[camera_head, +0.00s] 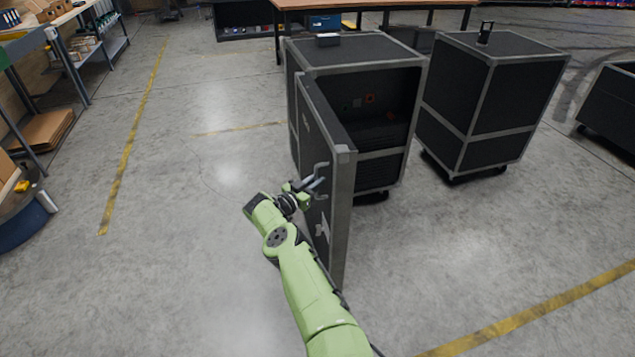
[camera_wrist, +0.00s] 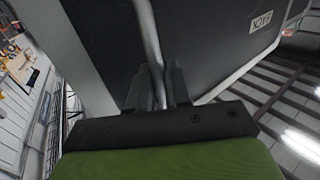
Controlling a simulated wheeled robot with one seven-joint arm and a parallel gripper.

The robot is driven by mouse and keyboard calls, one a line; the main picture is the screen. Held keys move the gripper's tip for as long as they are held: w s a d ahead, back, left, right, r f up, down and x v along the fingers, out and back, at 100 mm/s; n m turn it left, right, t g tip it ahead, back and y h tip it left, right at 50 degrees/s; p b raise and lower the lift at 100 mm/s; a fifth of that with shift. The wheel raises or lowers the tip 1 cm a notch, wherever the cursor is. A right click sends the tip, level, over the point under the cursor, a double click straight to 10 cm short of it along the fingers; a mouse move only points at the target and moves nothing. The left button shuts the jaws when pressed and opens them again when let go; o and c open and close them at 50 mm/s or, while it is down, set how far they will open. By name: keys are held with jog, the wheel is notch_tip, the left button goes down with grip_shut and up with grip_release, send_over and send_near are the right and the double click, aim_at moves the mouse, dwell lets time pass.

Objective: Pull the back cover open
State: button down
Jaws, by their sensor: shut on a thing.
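The back cover (camera_head: 342,215) is a dark panel with a grey metal edge, standing swung out from the left side of a black case (camera_head: 352,54). The case's inside is partly exposed behind it. My gripper (camera_head: 311,188) is at the cover's outer face, shut on its grey bar handle (camera_head: 321,170). In the wrist view the two dark fingers (camera_wrist: 158,88) close around the handle bar (camera_wrist: 150,40). The cover (camera_wrist: 205,40) fills the middle there, with a pale label (camera_wrist: 261,24) that seems to read "BACK" upside down.
A second black case (camera_head: 490,95) on casters stands to the right, and another dark case (camera_head: 612,105) at the right edge. A workbench (camera_head: 375,4) is behind. Shelves (camera_head: 95,45) line the left. The floor left of the cover is clear.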

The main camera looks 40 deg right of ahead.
jog(key=shift+d+r, duration=0.1)
jog(key=shift+r, duration=0.3)
jog(key=c, duration=1.4)
grip_release()
jog(key=shift+c, duration=0.2)
jog(key=shift+o, duration=1)
jog(key=shift+w+f, duration=0.1)
jog(key=shift+f, duration=0.15)
jog(key=s+a+p, duration=0.1)
jog(key=a+p, duration=0.5)
jog(key=a, duration=0.9)
jog(key=shift+a, duration=0.3)
